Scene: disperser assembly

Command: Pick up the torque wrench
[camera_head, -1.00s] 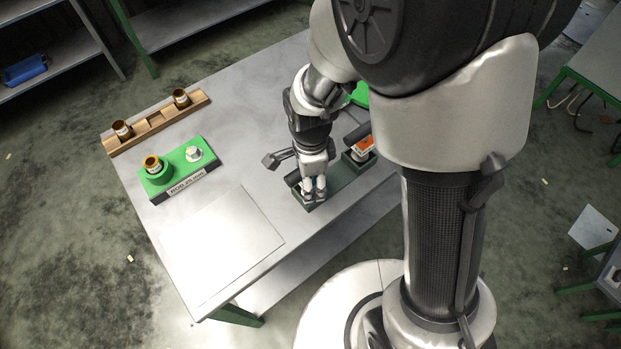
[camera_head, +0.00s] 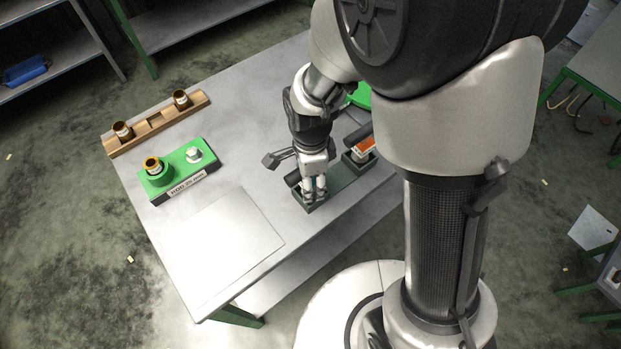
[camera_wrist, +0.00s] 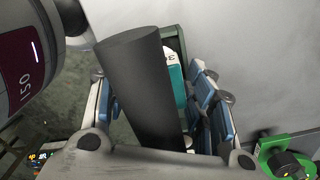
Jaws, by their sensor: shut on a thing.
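The tool I take to be the torque wrench has a thick dark grey cylinder (camera_wrist: 140,90) and a teal and white body (camera_wrist: 174,80) behind it in the wrist view. My gripper (camera_head: 314,194) points down at the near left end of a dark green holder (camera_head: 343,182) on the table. In the wrist view its blue-padded fingers are shut on this tool, with the teal part between them. The dark cylinder also shows beside the fingers in the head view (camera_head: 292,179). The fingers hide much of the tool, and I cannot tell whether it is clear of the holder.
A similar tool with an orange and white body (camera_head: 364,146) sits at the holder's right end. A green block (camera_head: 184,165) with a brass-coloured cup and a white nut stands left. A wooden rack (camera_head: 154,124) lies behind it. The front left tabletop holds only a flat pale sheet (camera_head: 222,245).

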